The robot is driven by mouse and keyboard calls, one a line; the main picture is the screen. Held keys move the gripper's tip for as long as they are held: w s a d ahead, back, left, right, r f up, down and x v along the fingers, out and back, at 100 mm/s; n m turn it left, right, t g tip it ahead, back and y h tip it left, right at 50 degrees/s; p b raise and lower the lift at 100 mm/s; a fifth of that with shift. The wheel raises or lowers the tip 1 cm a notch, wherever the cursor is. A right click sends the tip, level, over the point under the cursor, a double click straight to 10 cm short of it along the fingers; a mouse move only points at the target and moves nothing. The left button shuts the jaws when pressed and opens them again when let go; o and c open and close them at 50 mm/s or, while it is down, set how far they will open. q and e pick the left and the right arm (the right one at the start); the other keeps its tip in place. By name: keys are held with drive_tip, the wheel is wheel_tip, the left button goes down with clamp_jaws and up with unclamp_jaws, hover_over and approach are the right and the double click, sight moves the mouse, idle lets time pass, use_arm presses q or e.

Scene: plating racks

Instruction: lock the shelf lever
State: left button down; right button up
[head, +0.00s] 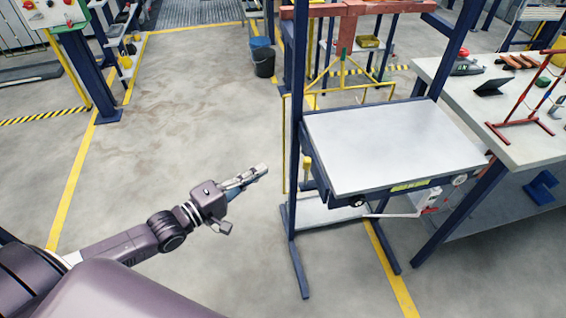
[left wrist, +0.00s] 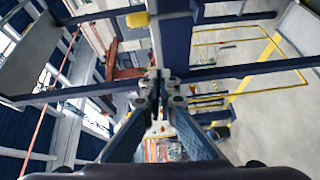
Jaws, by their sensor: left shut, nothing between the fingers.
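The shelf (head: 385,145) is a flat grey panel in a dark blue upright frame, right of centre in the head view. A small yellow handle-like part (head: 307,167) sits by its left edge near the front post; a yellow part also shows at the top of the left wrist view (left wrist: 138,20). A thin pale bar (head: 395,214) runs below the shelf's front edge to a white and red piece (head: 431,197). I cannot tell which part is the lever. My left gripper (head: 264,170) is shut and empty, left of the frame and apart from it. My right gripper is out of view.
A workbench (head: 455,105) with tools and a red stand (head: 520,125) is close on the right. A control post (head: 75,60) stands at upper left. The floor left of the frame is clear.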

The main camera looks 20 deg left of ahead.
sight(306, 173)
use_arm(q)
drive_tip(key=shift+s+d+r, duration=0.15)
drive_tip(key=shift+d+r, duration=0.1)
drive_tip(key=shift+r, duration=0.35)
drive_tip(key=shift+s+d+r, duration=0.15)
drive_tip(key=shift+d+r, duration=0.05)
drive_tip(key=shift+r, duration=0.35)
drive_tip(key=w+d+p, duration=0.2)
drive_tip(key=w+d, duration=0.4)
drive_tip(key=d, duration=0.1)
drive_tip(key=shift+d+p, duration=0.15)
drive_tip(key=shift+p, duration=0.2)
